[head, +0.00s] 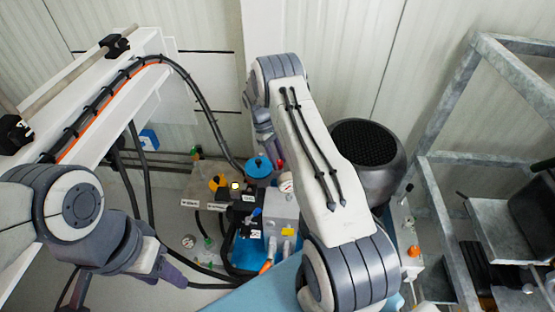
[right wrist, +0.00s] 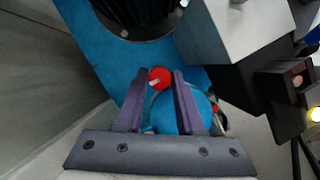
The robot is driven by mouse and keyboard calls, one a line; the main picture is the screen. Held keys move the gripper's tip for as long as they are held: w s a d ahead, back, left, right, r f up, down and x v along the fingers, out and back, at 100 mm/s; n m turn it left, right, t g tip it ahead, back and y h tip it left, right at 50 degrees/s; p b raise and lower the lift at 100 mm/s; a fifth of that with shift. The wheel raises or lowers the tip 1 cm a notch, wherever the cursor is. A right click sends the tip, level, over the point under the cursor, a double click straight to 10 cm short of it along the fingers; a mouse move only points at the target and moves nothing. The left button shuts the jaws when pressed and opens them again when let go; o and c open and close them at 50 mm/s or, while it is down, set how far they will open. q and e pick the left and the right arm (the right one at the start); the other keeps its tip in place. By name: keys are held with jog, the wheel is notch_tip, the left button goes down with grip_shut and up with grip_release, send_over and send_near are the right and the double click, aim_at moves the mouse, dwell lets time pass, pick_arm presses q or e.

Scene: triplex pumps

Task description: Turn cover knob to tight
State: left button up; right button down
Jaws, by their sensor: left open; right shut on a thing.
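A small red knob (right wrist: 162,76) with a pale pointer shows between the fingertips in the right wrist view. I take it to be the cover knob. My right gripper (right wrist: 158,72) is shut on it, with one purple finger on each side. In the head view my right gripper (head: 271,146) reaches down behind the pump, beside a round blue cap (head: 258,167); the knob is mostly hidden there. Any tight mark is too small to read. My left gripper (head: 122,286) is open and empty at the lower left, apart from the pump.
A dark round motor (head: 368,158) stands right of my right arm. Black hoses (head: 205,105) arch down at the left. A grey metal frame (head: 446,108) stands at the right. Several small valves and labels crowd the pump's front.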

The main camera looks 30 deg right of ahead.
dwell(0.4)
jog(key=c, duration=0.5)
grip_release()
jog(key=shift+r, duration=0.15)
jog(key=v, duration=1)
jog(key=shift+w+r, duration=0.1)
jog(key=shift+a, duration=0.1)
